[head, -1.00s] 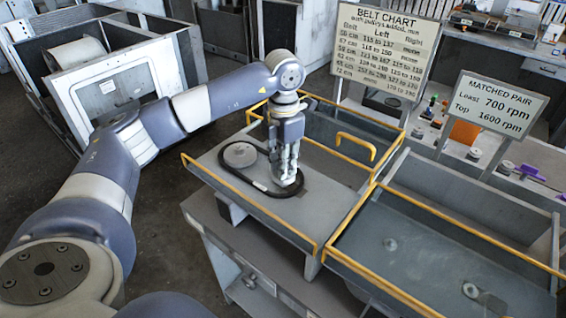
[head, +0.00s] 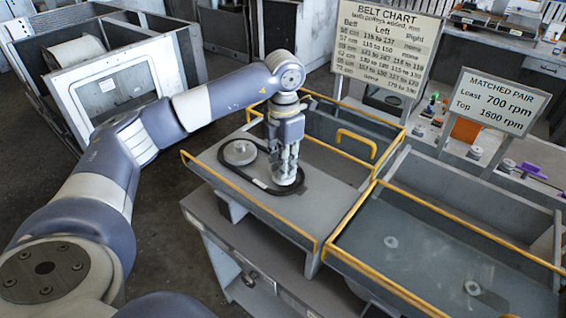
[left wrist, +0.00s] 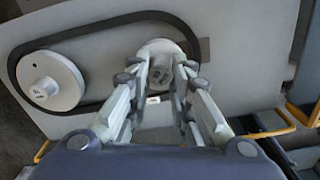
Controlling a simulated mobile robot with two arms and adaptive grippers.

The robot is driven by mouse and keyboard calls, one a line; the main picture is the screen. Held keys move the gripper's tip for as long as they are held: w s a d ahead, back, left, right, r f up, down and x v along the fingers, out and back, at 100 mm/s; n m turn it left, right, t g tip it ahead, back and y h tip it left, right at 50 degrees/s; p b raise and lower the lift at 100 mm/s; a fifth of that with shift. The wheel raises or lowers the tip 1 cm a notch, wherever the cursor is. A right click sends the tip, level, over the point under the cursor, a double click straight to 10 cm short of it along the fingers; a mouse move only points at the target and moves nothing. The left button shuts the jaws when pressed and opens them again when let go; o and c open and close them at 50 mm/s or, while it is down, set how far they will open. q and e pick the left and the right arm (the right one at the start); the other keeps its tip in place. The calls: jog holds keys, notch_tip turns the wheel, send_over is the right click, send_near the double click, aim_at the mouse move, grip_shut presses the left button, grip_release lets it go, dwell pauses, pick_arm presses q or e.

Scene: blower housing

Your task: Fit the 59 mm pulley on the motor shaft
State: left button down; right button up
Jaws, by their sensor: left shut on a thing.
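My left gripper (head: 286,178) points down over the right end of a black belt (head: 232,178) on the grey deck of the blower housing. Its fingers are shut on a small grey pulley (left wrist: 161,64), inside the right loop of the belt. The pulley's marking is too small to read, and the fingers partly cover it. The motor shaft is hidden, so I cannot tell how the pulley sits on it. A larger grey pulley (head: 239,152) with a raised hub lies inside the belt's left loop; it also shows in the left wrist view (left wrist: 50,82). My right gripper is not in view.
Yellow rails (head: 250,213) edge the deck. A yellow handle (head: 357,140) stands behind the gripper. A grey tray (head: 430,250) at the right holds small round parts. A belt chart (head: 388,50) and an rpm sign (head: 497,103) stand behind.

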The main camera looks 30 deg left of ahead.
pick_arm(q)
jog(key=shift+f, duration=0.2)
jog(key=shift+f+b, duration=0.35)
jog(key=shift+b, duration=0.05)
jog(key=c, duration=1.4)
grip_release()
jog(key=shift+o, duration=0.2)
jog(key=shift+r, duration=0.15)
jog(key=shift+r+p, duration=2.55)
jog(key=shift+r, duration=1.15)
